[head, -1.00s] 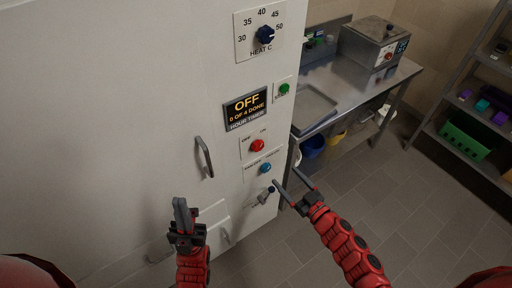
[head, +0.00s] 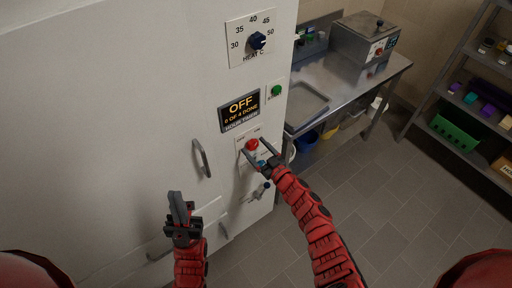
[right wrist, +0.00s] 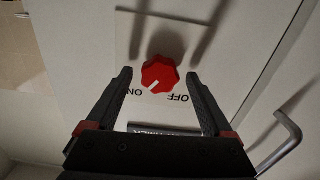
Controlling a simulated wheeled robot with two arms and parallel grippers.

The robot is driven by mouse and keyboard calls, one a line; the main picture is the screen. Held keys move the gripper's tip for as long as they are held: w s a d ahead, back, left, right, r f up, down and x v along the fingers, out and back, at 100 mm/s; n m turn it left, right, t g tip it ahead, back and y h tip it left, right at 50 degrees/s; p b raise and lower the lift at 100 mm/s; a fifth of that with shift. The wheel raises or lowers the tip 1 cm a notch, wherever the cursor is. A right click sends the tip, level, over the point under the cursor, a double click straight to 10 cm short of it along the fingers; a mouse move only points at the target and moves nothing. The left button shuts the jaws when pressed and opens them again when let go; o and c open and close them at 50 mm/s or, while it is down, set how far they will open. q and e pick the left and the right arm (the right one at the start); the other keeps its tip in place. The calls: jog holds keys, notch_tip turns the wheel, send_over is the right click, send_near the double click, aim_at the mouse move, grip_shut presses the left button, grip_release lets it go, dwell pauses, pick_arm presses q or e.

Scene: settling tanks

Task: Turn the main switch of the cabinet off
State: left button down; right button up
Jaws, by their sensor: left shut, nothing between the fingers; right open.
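The main switch is a red knob (head: 252,144) on the white cabinet (head: 100,110). In the right wrist view the knob (right wrist: 160,74) sits on a plate with ON and OFF printed upside down, and its white pointer mark is toward ON. My right gripper (head: 255,151) is open at the knob, with one finger on either side. In the right wrist view the fingertips (right wrist: 160,76) flank the knob with gaps on both sides. My left gripper (head: 177,205) is shut and empty, low in front of the cabinet.
A cabinet handle (head: 201,157) is left of the knob. Above are a display reading OFF (head: 240,110), a green button (head: 276,91) and a heat dial (head: 257,40). A steel table (head: 345,85) stands at right.

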grip_shut()
dwell(0.5)
